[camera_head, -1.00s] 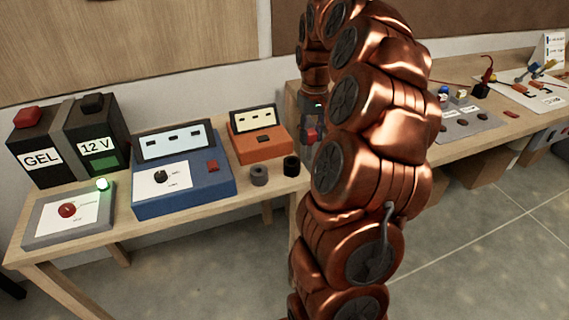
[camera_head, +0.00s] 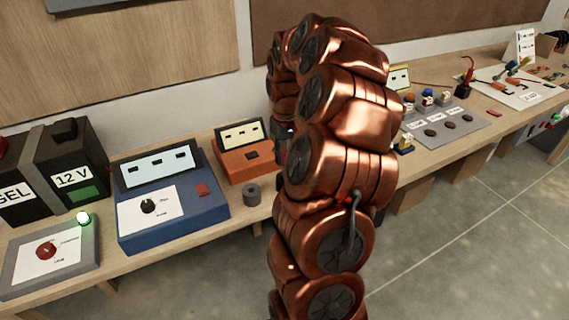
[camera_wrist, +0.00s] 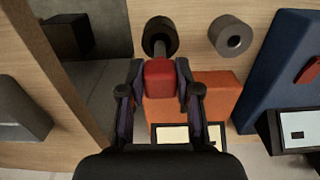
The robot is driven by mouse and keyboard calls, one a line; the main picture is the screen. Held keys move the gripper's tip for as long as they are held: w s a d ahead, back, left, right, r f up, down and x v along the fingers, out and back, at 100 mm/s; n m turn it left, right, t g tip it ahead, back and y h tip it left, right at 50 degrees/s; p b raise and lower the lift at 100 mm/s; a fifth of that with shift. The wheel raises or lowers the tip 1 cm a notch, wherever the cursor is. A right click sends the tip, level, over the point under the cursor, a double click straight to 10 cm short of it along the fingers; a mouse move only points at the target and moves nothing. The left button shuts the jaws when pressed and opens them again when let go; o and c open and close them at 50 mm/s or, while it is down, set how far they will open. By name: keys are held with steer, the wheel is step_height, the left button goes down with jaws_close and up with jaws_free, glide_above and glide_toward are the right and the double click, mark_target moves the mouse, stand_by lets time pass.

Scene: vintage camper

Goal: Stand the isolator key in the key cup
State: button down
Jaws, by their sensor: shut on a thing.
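The isolator key has a red block head (camera_wrist: 159,78) and a short grey shaft. My gripper (camera_wrist: 160,84) is shut on the red head, one finger on each side, in the wrist view. The shaft points at a black round cup (camera_wrist: 160,29) and overlaps its opening; I cannot tell whether the tip is inside or above it. A grey round cup (camera_wrist: 231,36) with a dark hole stands beside it, empty as far as I see; it also shows in the head view (camera_head: 252,195). My arm hides the black cup, the key and most of my gripper in the head view.
An orange meter box (camera_head: 242,161) and a blue device box (camera_head: 173,203) stand close by on the wooden bench. A grey switch panel (camera_head: 50,256) with a green lamp and black batteries (camera_head: 75,170) are at left. A grey panel (camera_head: 447,126) lies on the bench at right.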

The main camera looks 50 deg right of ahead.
steer(key=shift+f+p, duration=0.35)
steer(key=shift+f, duration=1.55)
steer(key=shift+f, duration=0.15)
steer(key=c, duration=0.8)
jaws_free()
step_height(320, 180, up, 11)
steer(key=shift+f+b, duration=0.15)
steer(key=shift+b, duration=0.8)
steer(key=shift+r, duration=0.8)
